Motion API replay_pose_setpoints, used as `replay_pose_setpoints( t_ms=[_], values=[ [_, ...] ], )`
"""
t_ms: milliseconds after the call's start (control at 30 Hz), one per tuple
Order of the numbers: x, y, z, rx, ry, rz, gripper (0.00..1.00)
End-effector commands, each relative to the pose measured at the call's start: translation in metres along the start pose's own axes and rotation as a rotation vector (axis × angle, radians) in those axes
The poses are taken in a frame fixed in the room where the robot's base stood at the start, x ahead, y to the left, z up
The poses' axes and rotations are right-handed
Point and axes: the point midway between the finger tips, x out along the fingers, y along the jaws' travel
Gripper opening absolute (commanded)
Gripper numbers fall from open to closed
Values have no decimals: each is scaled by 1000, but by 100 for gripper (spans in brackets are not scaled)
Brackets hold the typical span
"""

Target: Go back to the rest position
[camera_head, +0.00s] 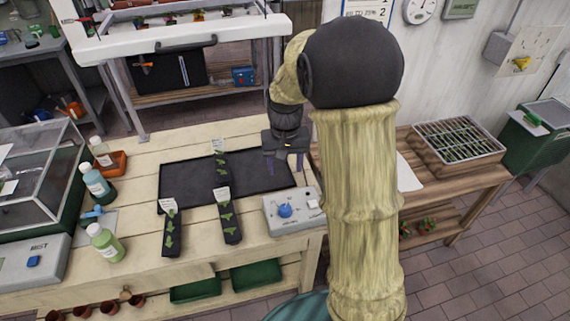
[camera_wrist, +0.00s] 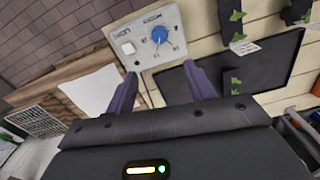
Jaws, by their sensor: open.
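My gripper (camera_head: 286,160) hangs over the right end of the black mat (camera_head: 190,201) on the wooden bench. Its two purple fingers point down, apart, with nothing between them. My arm, with a bark-like surface and a dark joint, stands at the right middle of the head view and hides part of the bench.
Dark strips with green seedlings and labels (camera_head: 171,230) lie on and beside the mat. Bottles (camera_head: 106,242) and a glass case (camera_head: 35,170) stand at the left. The control box (camera_head: 291,211) is near the front edge. A seedling tray (camera_head: 458,141) sits on the right table.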

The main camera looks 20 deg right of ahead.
Motion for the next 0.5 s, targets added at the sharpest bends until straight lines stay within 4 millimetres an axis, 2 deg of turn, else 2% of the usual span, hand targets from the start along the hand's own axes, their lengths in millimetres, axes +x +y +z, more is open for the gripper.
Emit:
replay_pose_setpoints(
  t_ms=[367, 500],
  values=[
    [1, 0, 0, 0, 0, 0, 54],
    [-1, 1, 8, -5, 10, -2, 54]
  ],
)
